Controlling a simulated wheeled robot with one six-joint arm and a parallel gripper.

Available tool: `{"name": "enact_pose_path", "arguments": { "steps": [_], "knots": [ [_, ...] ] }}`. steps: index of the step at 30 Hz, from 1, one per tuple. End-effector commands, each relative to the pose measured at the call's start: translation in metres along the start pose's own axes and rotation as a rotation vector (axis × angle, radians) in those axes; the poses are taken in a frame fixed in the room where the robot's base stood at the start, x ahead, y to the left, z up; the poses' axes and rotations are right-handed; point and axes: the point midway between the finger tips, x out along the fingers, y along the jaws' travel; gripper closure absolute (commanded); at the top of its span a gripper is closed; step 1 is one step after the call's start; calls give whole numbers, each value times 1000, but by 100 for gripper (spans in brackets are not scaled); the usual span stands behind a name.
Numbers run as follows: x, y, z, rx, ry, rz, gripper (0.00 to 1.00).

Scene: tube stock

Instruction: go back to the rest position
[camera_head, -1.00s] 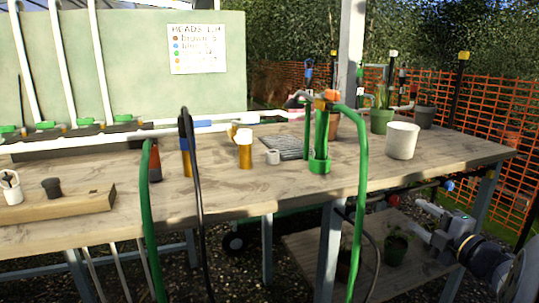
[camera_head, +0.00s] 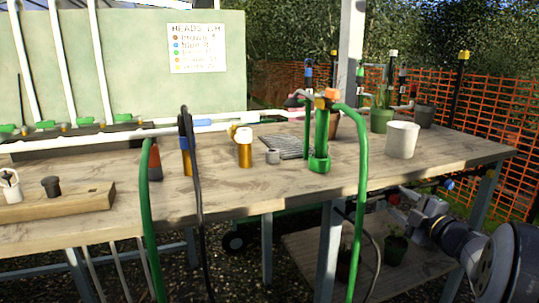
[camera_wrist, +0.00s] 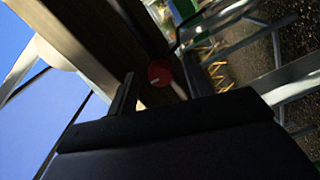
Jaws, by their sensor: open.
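My arm shows at the lower right of the head view, low beside the right end of the potting table (camera_head: 440,160). Its grey links reach left, below the table top. My gripper (camera_wrist: 157,80) shows in the wrist view as dark fingers set apart. It is open, with nothing visibly held. A red round thing (camera_wrist: 160,72) shows between the fingers, and I cannot tell how far off it is. The fingertips are hard to make out in the head view.
The table bears a green stand (camera_head: 320,150), an amber bottle (camera_head: 245,150), a white pot (camera_head: 402,139) and a wooden block (camera_head: 85,203). A lower shelf (camera_head: 320,265) lies under it, near my arm. Orange mesh fence (camera_head: 500,130) runs behind. A green hose (camera_head: 362,190) hangs in front.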

Motion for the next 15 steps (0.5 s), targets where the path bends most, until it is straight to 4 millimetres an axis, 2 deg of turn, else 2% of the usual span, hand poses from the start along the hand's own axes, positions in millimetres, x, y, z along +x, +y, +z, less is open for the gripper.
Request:
{"name": "enact_pose_path", "arguments": {
  "steps": [15],
  "knots": [
    [0,2,-1,534,0,-1,51]
  ]
}}
